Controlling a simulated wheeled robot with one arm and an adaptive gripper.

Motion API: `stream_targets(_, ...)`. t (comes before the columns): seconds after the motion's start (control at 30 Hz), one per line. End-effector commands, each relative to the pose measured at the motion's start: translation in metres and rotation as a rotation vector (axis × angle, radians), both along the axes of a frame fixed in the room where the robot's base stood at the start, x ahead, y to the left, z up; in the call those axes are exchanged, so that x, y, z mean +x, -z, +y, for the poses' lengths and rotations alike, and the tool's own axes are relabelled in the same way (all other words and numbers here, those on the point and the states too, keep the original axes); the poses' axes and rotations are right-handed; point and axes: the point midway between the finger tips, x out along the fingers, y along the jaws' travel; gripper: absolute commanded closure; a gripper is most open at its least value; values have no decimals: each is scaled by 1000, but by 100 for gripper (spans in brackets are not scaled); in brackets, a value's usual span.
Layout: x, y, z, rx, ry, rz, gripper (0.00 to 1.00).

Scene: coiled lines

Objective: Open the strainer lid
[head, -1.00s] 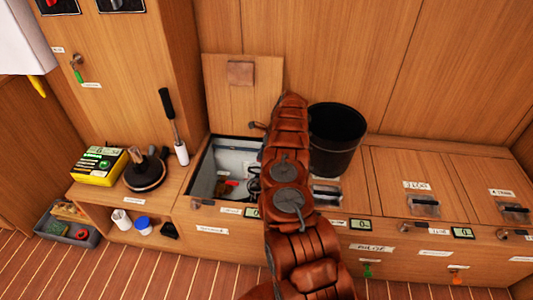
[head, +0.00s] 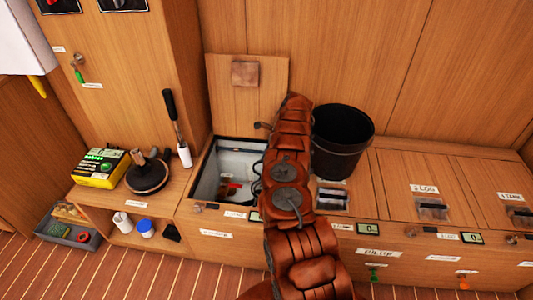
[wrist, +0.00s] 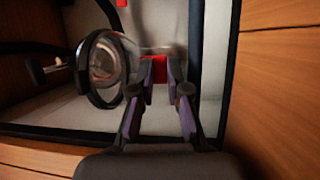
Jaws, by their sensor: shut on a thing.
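In the wrist view, a round clear cover with a dark ring (wrist: 88,98), seemingly the strainer lid, stands at the left inside an open locker. My gripper (wrist: 160,76) is just right of it, its fingertips shut on a small red piece (wrist: 159,66). Whether this red piece joins the clear cover I cannot tell. In the head view, the open locker (head: 207,178) has pale inner walls and small red parts low inside. My arm covers its right side and hides my gripper and most of the strainer.
The wooden hatch (head: 222,100) stands open against the back wall. A black bucket (head: 341,145) stands right of my arm. A yellow box (head: 100,168) and a dark round-based tool (head: 147,178) lie on the left shelf. In the wrist view, the locker's wooden edge (wrist: 270,90) is close at right.

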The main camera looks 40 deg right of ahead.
Motion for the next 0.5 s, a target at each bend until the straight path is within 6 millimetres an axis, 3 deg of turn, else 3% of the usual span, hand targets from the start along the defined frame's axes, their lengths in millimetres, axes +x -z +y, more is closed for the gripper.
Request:
stream_targets(0.03, -14, 28, 22, 42, -26, 60, 100)
stream_targets(0.07, -14, 28, 23, 42, -26, 60, 100)
stream_targets(0.1, -15, 28, 22, 42, -25, 61, 83)
stream_targets(0.27, -14, 26, 19, 39, -21, 55, 67)
stream_targets(0.5, -10, 16, 8, 23, -7, 33, 67)
